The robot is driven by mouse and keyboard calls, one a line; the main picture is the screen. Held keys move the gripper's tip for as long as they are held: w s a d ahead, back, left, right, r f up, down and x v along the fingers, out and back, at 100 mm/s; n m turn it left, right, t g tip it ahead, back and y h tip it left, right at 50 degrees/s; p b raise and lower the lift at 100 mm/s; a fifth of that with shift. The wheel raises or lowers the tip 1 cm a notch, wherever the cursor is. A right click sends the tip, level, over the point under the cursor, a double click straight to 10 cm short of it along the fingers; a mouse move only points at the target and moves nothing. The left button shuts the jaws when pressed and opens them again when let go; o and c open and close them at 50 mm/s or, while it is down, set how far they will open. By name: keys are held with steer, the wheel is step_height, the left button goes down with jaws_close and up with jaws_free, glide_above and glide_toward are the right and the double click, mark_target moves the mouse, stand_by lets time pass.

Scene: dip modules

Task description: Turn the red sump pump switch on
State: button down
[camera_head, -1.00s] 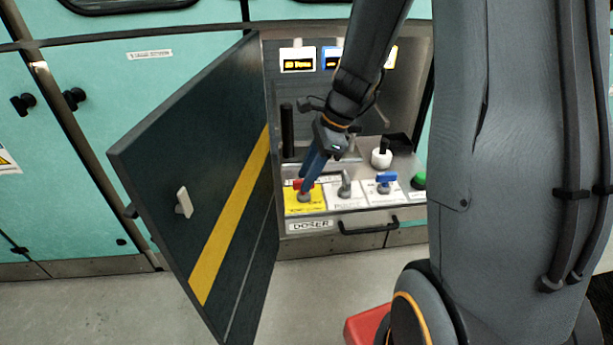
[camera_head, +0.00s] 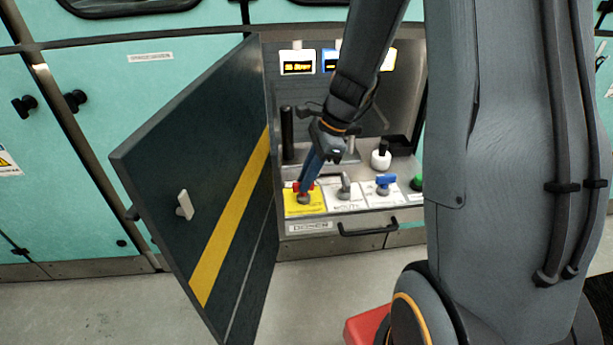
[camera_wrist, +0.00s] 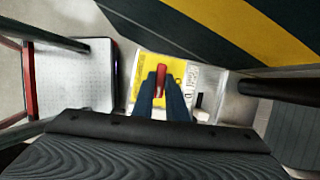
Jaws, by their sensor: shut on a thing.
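The red switch (camera_wrist: 161,77) stands on a yellow plate (camera_head: 304,209) at the left end of the control panel. My gripper (camera_wrist: 160,90) is shut on the red switch, with its two blue fingers on either side of the handle. In the head view my gripper (camera_head: 306,180) reaches down to the switch from above. Its fingers hide most of the red handle there.
A grey lever (camera_head: 345,186), a blue switch (camera_head: 385,184) and a green knob (camera_head: 417,183) stand to the right. A white-based knob (camera_head: 380,157) is behind them. A dark open door (camera_head: 190,190) with a yellow stripe stands close on the left.

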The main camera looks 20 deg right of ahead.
steer(key=n+p, duration=0.1)
steer(key=n, duration=0.1)
steer(key=n+g+p, duration=0.1)
steer(key=n+p, duration=0.1)
steer(key=shift+w+r+g, duration=0.15)
steer(key=shift+g, duration=0.15)
steer(key=n+p, duration=0.1)
steer(key=n, duration=0.1)
steer(key=n+g+p, duration=0.1)
steer(key=n, duration=0.1)
steer(key=shift+w+a+n+g+h, duration=0.1)
steer(key=shift+w+n+g+h, duration=0.05)
steer(key=shift+n+g+h, duration=0.15)
steer(key=n+g+h+p, duration=0.1)
steer(key=n, duration=0.3)
steer(key=shift+w+a+p, duration=0.1)
steer(key=shift+a+p, duration=0.05)
steer(key=shift+p, duration=0.25)
steer(key=shift+w+a+n+g+h+p, duration=0.1)
steer(key=shift+n+g+h+p, duration=0.25)
steer(key=shift+n, duration=0.8)
steer(key=shift+n+g+h+p, duration=0.1)
steer(key=shift+n+h, duration=0.45)
steer(key=shift+n, duration=0.6)
steer(key=c, duration=1.8)
jaws_free()
steer(key=shift+o, duration=0.2)
steer(key=b+v, duration=0.1)
steer(key=v, duration=0.6)
steer(key=shift+r, duration=0.3)
